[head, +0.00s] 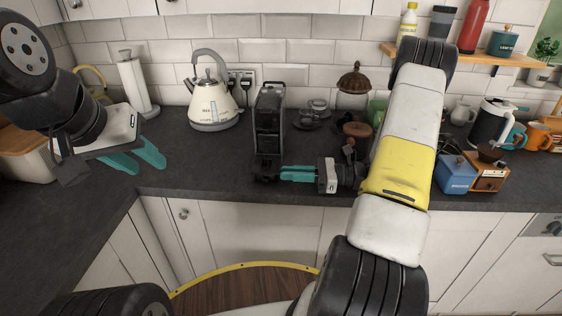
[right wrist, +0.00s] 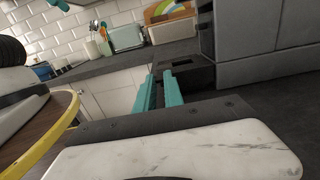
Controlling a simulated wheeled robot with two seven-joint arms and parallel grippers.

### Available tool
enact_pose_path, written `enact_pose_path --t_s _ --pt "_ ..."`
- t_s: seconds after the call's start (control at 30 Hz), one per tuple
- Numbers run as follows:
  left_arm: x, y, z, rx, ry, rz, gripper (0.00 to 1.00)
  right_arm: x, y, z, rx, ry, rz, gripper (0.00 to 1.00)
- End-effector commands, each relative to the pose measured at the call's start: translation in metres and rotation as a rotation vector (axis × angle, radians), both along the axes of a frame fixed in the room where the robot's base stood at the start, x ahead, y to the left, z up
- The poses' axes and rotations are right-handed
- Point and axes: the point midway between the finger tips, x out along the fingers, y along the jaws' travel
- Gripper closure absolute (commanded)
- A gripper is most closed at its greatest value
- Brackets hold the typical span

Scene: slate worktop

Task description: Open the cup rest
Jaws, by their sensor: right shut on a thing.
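The dark coffee machine (head: 269,115) stands upright on the worktop near its front edge, in the middle of the head view. Its cup rest (head: 265,168) is a small dark ledge low at its front, and also shows in the right wrist view (right wrist: 190,72). My right gripper (head: 283,174) comes from the right, and its teal fingers are shut on the cup rest's edge. The fingers partly hide the contact in the right wrist view (right wrist: 160,82). My left gripper (head: 151,168) is open and empty, above the worktop at left, well away from the machine.
A cream kettle (head: 212,105) stands left of the machine, and glass cups (head: 318,108) stand behind to its right. A blue box (head: 456,174) and a wooden grinder (head: 490,174) stand further right. The worktop (head: 195,160) between my left gripper and the machine is clear.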

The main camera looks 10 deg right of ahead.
Motion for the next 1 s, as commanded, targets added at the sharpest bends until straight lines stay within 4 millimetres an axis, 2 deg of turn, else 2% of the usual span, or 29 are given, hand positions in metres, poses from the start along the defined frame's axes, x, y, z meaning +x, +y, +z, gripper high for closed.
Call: enact_pose_path --t_s 0.67,1.0 --pt "0.0 0.0 0.0 0.0 0.0 0.0 0.64 0.0 -0.001 0.0 0.0 0.005 -0.002 1.0" --pt "0.0 0.0 0.0 0.0 0.0 0.0 0.64 0.001 -0.001 0.012 0.035 0.125 -0.002 1.0"
